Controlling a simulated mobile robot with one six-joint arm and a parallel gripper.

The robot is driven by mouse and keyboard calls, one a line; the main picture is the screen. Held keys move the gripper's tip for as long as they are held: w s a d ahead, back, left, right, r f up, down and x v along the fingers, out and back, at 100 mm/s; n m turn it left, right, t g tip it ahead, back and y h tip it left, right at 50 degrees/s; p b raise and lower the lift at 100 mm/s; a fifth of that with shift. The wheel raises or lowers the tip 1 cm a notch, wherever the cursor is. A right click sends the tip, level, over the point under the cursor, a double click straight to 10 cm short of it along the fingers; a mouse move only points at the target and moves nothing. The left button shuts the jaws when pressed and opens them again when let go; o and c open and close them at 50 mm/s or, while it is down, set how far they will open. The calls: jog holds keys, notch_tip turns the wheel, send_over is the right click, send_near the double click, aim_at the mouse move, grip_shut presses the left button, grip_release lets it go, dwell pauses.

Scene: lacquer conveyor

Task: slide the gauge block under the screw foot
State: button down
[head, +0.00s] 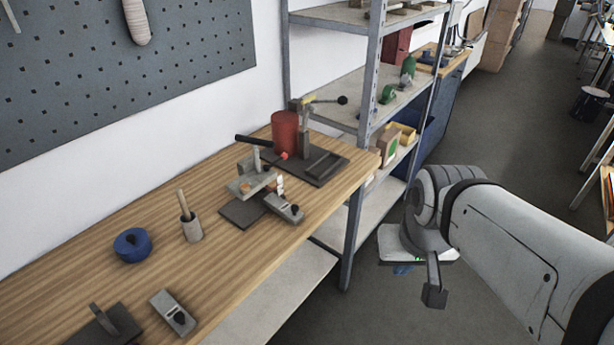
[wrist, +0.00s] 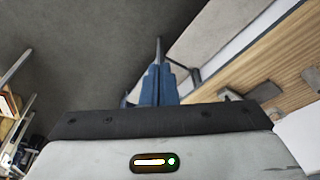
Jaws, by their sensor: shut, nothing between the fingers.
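A grey fixture (head: 252,183) with an upright post stands on the workbench, by a flat dark plate (head: 242,212). The screw foot is too small to make out there. A similar grey block with a dark inset (head: 172,312) lies at the near end of the bench. I cannot tell which piece is the gauge block. My gripper (head: 403,269) is away from the bench, over the floor to its right. Its blue fingers (wrist: 160,86) are together and empty in the wrist view.
The wooden bench (head: 95,265) also holds a blue ring (head: 132,245), a cup with a stick (head: 192,229), a dark handled block (head: 108,327) and a red cylinder (head: 285,133). A metal shelf post (head: 355,225) stands between my gripper and the bench's far end.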

jog(key=a+f+m+g+y+b, duration=0.35)
jog(key=a+f+m+b, duration=0.2)
jog(key=f, duration=0.35)
jog(key=m+t+y+b, duration=1.1)
jog(key=m+t+b, duration=0.15)
jog(key=m, duration=0.75)
send_near(300, 219)
jog(key=shift+g, duration=0.5)
jog(key=x, duration=0.4)
jog(key=r+b+x, duration=0.1)
jog(key=x, duration=0.1)
jog(key=shift+w+a, duration=0.2)
jog(key=shift+a, duration=0.15)
jog(key=shift+w+d, duration=0.1)
